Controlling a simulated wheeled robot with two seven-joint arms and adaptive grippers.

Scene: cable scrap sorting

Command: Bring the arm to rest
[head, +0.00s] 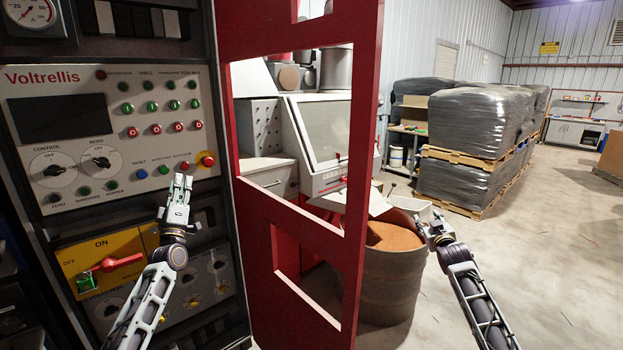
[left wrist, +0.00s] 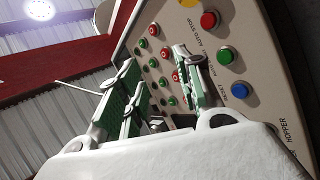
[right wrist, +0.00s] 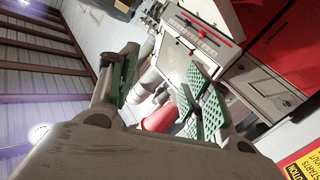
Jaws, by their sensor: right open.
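My left gripper (head: 182,182) is raised in front of the control panel (head: 112,125) of the Voltrellis cabinet, below its row of coloured buttons. In the left wrist view the green-padded fingers (left wrist: 160,75) stand apart with nothing held between them. The panel's buttons show behind them; I cannot tell how near the tips are. My right gripper (head: 428,222) is out at the right, by the rim of the rusty drum (head: 390,285). In the right wrist view its fingers (right wrist: 160,75) are wide apart and empty.
A red cabinet door (head: 305,230) with cut-out openings stands open between my arms. A yellow switch plate with a red handle (head: 118,262) sits below the panel. Wrapped pallets (head: 465,125) stand behind, and a grey machine (head: 315,135) shows through the door.

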